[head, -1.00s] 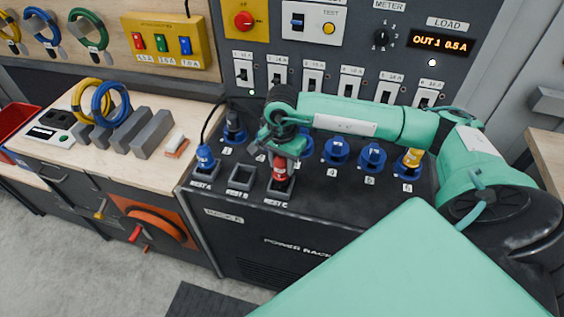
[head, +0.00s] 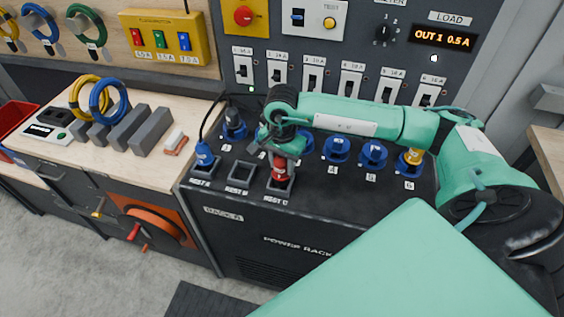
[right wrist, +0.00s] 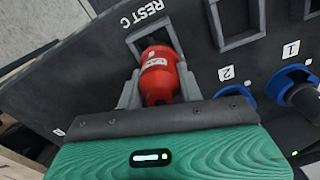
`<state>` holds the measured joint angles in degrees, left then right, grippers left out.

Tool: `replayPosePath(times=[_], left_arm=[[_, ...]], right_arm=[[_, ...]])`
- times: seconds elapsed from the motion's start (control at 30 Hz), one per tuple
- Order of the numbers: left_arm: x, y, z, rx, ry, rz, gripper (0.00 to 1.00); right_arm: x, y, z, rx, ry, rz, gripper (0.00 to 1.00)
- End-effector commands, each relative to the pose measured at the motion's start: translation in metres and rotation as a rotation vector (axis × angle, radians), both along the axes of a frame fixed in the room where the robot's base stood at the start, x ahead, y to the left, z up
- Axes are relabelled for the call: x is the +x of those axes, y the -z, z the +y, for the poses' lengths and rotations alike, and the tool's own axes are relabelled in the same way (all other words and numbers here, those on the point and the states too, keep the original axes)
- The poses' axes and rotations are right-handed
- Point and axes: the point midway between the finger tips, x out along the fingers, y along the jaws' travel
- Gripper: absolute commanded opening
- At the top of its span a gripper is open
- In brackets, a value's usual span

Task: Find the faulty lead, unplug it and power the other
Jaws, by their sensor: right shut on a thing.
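A red plug (head: 280,172) stands in the REST C holder (head: 269,187) on top of the power rack. My right gripper (head: 280,156) is shut on the red plug from above; in the right wrist view the plug (right wrist: 158,75) is between its fingers (right wrist: 158,92). A blue plug (head: 204,154) stands in REST A. REST B (head: 241,177) is empty. A black plug (head: 234,118) sits in socket 1. A yellow plug (head: 412,157) sits in socket 6. Sockets 4 (head: 336,149) and 5 (head: 372,154) are empty. My arm hides socket 2 and part of socket 3 in the head view. My left gripper is not in view.
Breakers (head: 312,76) line the back panel, with a green lamp (head: 251,89) under the first. The load display (head: 443,40) reads OUT 1 0.5 A. The wooden bench (head: 137,172) at left holds cable coils (head: 106,107) and grey blocks (head: 151,134).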

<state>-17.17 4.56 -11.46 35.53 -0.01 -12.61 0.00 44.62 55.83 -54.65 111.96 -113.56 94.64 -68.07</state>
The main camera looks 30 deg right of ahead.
Motion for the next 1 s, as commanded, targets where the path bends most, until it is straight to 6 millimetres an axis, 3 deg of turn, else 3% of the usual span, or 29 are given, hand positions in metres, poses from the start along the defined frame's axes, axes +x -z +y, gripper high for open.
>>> replayPosePath(times=[0.4,0.43,0.57,0.87,1.0], left_arm=[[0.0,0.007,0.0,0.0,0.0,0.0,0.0],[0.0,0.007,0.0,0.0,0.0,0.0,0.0],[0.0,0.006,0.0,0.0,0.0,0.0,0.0],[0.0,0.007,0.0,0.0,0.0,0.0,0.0],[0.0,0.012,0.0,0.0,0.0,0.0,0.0]], right_arm=[[0.0,0.006,0.0,0.0,0.0,-0.001,0.1],[0.0,0.006,0.0,0.0,0.0,-0.001,0.39],[0.0,0.006,0.0,0.0,0.0,0.0,0.62],[0.0,0.005,0.0,0.0,0.0,-0.001,0.62],[0.001,-0.007,0.0,0.0,-0.001,-0.003,0.62]])
